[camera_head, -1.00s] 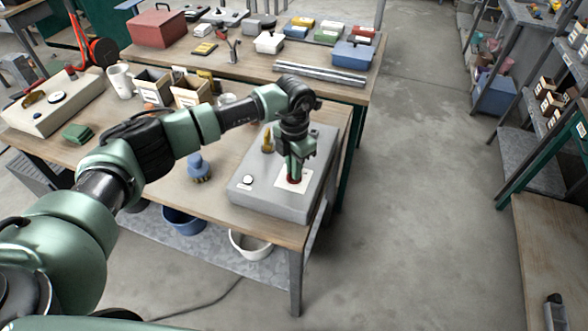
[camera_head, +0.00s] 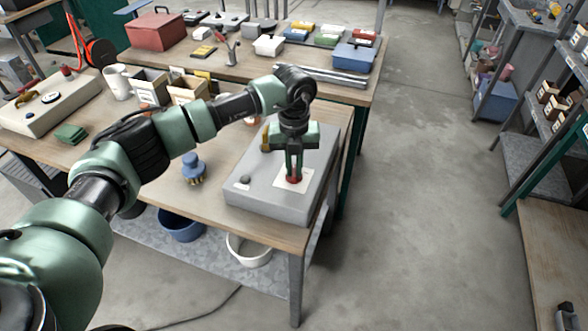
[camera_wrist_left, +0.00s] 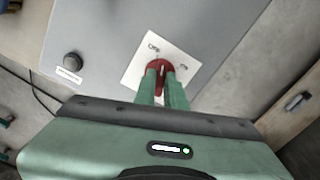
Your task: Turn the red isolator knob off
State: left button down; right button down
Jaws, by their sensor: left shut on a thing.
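The red isolator knob (camera_head: 293,179) sits on a white label plate (camera_head: 283,183) on top of the grey box (camera_head: 262,205). My left gripper (camera_head: 293,172) points down from above with its fingers shut on the knob. The left wrist view shows the red knob (camera_wrist_left: 160,65) between the two green fingertips (camera_wrist_left: 162,78). Printed marks show on the white plate (camera_wrist_left: 140,65) around the knob, too small to read surely. The knob's pointer is partly hidden by the fingers. My right gripper is not in view.
A dark round knob (camera_wrist_left: 73,59) with a label sits on the same grey box. A brass-coloured part (camera_head: 266,138) stands behind the gripper on the box. Open floor lies to the right.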

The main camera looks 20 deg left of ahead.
aim_at(294, 170)
pick_arm(q)
jog(key=shift+w+r+n+b, duration=0.15)
jog(key=shift+n+b, duration=0.3)
jog(key=shift+n, duration=1.25)
jog(key=c, duration=1.6)
grip_release()
jog(key=shift+c, duration=0.2)
jog(key=shift+o, duration=0.8)
notch_tip(294, 170, up, 7)
jog(key=shift+f+b, duration=0.2)
jog(key=shift+b, duration=0.95)
jog(key=shift+r, duration=0.6)
jog(key=shift+f, duration=0.1)
